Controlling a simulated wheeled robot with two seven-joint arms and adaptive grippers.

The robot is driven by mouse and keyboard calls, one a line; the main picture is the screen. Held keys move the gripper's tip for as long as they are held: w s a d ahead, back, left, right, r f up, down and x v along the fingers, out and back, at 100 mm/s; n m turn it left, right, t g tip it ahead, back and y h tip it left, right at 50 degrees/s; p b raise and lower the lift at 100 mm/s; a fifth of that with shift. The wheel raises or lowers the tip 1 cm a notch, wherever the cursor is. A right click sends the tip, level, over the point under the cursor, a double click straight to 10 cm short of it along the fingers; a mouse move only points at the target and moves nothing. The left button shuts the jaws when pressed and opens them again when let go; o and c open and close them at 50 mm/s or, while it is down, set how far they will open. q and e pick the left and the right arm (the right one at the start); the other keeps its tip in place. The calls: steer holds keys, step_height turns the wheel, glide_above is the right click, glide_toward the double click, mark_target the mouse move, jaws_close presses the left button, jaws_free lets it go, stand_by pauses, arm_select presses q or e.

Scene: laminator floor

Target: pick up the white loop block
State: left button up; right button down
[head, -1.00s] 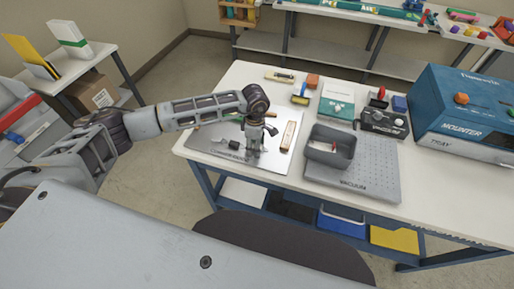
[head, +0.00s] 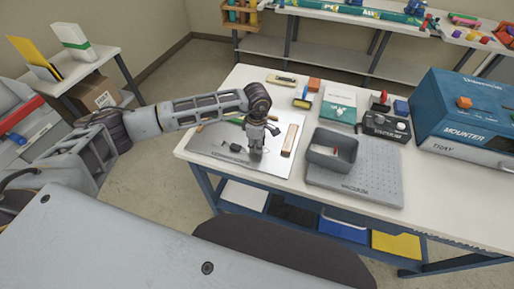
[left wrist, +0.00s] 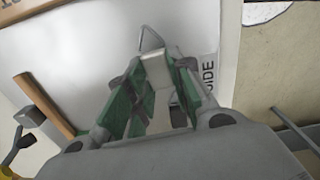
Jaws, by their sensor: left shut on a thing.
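In the left wrist view the white loop block (left wrist: 156,69) is a small pale block with a thin wire loop standing out from its far end. My left gripper (left wrist: 161,78) has its green-lined fingers on both sides of the block and is shut on it. In the head view my left gripper (head: 255,154) points down at the pale sheet (head: 215,158) on the left part of the table. The gripper hides the block there. I cannot tell whether the block still touches the sheet. My right gripper is not in view.
A wooden bar (head: 289,140) lies close to the right of the left gripper. A grey bin (head: 332,150) stands on the perforated vacuum board (head: 365,180). A small dark tool lies on the sheet beside the gripper. The blue mounter (head: 465,110) fills the table's right side.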

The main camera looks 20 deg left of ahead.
arm_select(q)
step_height(320, 180, up, 8)
steer(key=shift+r+b, duration=0.2)
steer(key=shift+b, duration=0.45)
